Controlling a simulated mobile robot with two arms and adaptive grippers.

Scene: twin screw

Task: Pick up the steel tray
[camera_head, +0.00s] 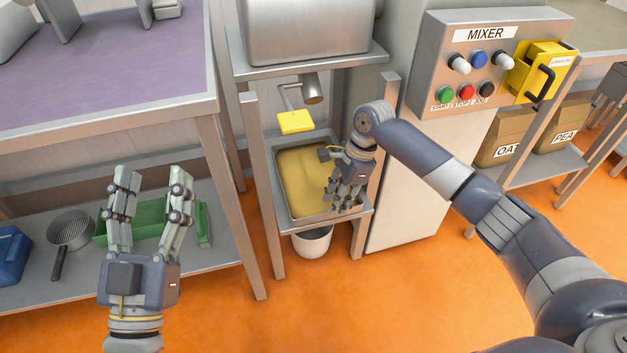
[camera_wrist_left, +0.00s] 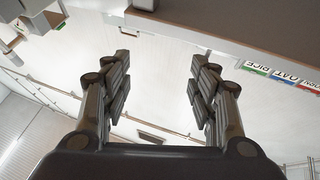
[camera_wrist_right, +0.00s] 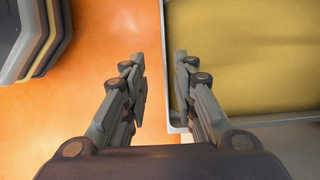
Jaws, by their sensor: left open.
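The steel tray (camera_head: 280,187) is shallow with a thin metal rim and holds a yellow, smooth mass. It rests on the shelf of the metal stand under the mixer. My right gripper (camera_head: 338,198) is over the tray's right front part. In the right wrist view, the tray's edge (camera_wrist_right: 167,103) passes between the fingers of my right gripper (camera_wrist_right: 158,72). These fingers are apart, with a gap between them and the rim close to one finger. My left gripper (camera_head: 152,175) is open and empty, pointing up, away from the tray; it also shows in the left wrist view (camera_wrist_left: 160,62).
A yellow plate (camera_head: 295,122) hangs above the tray near the spout (camera_head: 312,88). A white bucket (camera_head: 312,243) stands below. A table (camera_head: 110,120) is at left, with a green crate (camera_head: 150,232) and strainer (camera_head: 70,230) beneath. The mixer panel (camera_head: 485,65) is right.

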